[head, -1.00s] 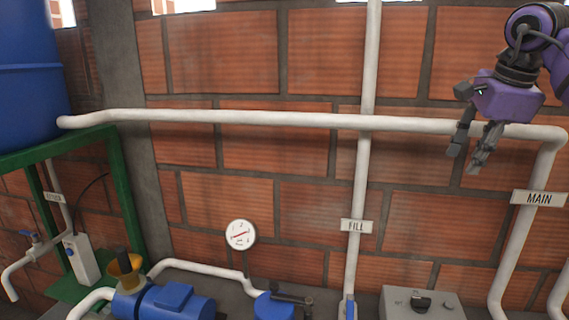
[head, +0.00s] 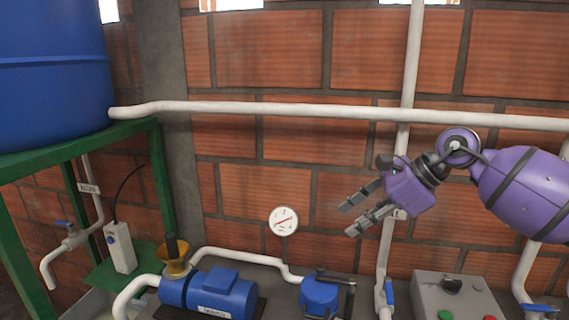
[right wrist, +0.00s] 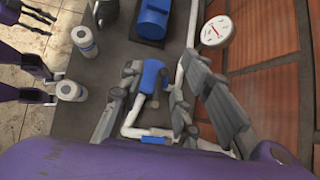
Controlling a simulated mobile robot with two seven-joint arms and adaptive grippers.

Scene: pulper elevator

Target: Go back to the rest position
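My right gripper (head: 347,220) is in the head view right of centre, in front of the brick wall and the white fill pipe. Its grey fingers point left and down and stand apart, with nothing between them. In the right wrist view the fingers are spread on both sides of a blue valve, with the bench below. My left gripper is outside the head view. Purple arm parts with dark fingers (right wrist: 30,15) show at the left edge of the right wrist view, too cropped to tell their opening.
The bench holds a blue pump (head: 222,292), a blue filter-like unit (head: 319,294) and a grey switch box (head: 455,296). A pressure gauge (head: 283,221) is on the wall. A blue tank (head: 50,80) stands on a green frame (head: 160,180). A white pipe (head: 300,108) crosses the wall.

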